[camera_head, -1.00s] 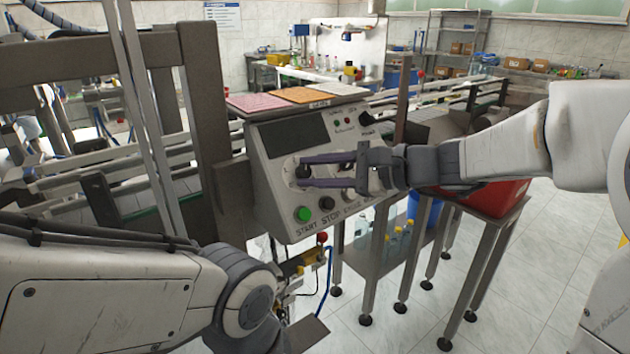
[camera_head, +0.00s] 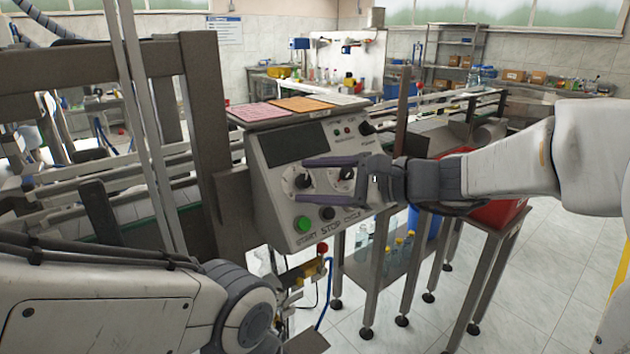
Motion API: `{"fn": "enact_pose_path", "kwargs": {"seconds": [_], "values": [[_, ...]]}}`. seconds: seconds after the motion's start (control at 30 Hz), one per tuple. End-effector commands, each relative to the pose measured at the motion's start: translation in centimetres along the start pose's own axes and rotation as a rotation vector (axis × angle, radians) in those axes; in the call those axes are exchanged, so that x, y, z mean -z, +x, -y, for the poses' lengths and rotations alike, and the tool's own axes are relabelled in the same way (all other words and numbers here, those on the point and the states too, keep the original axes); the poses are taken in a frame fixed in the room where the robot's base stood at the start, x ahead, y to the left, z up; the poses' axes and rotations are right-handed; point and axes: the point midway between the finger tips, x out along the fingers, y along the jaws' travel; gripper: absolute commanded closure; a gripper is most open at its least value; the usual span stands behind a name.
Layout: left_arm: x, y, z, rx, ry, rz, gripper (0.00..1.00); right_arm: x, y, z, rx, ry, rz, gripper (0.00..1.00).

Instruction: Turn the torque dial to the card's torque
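The control box (camera_head: 270,190) has a sloped grey front with a dark display (camera_head: 293,146) at the top. A left dial (camera_head: 302,181), a dark knob on a pale round scale, sits below the display. A second dark dial (camera_head: 346,173) is partly covered by my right gripper. I cannot read which is the torque dial. My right gripper (camera_head: 300,179) reaches in from the right, its two long fingers spread above and below the left dial, with visible gaps. Pink (camera_head: 258,111), orange (camera_head: 302,104) and white (camera_head: 341,99) cards lie on top; their writing is unreadable. My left gripper is not in view.
A green button (camera_head: 303,224) and a black button (camera_head: 327,213) sit below the dials. A dark power switch (camera_head: 367,128) is at the upper right. A red bin (camera_head: 495,211) stands on a metal table behind my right arm. A thick frame post (camera_head: 207,120) rises left of the box.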

Motion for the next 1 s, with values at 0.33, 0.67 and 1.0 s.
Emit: {"fn": "enact_pose_path", "kwargs": {"seconds": [0.33,0.67,1.0], "values": [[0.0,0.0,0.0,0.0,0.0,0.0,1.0,0.1,-1.9,0.1,0.003,-0.002,-0.002,0.37],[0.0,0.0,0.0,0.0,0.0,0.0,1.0,0.1,-8.3,0.1,0.004,0.001,-0.004,0.37],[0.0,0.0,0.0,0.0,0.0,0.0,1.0,0.0,-10.5,0.0,0.0,0.0,-0.001,0.37]]}}
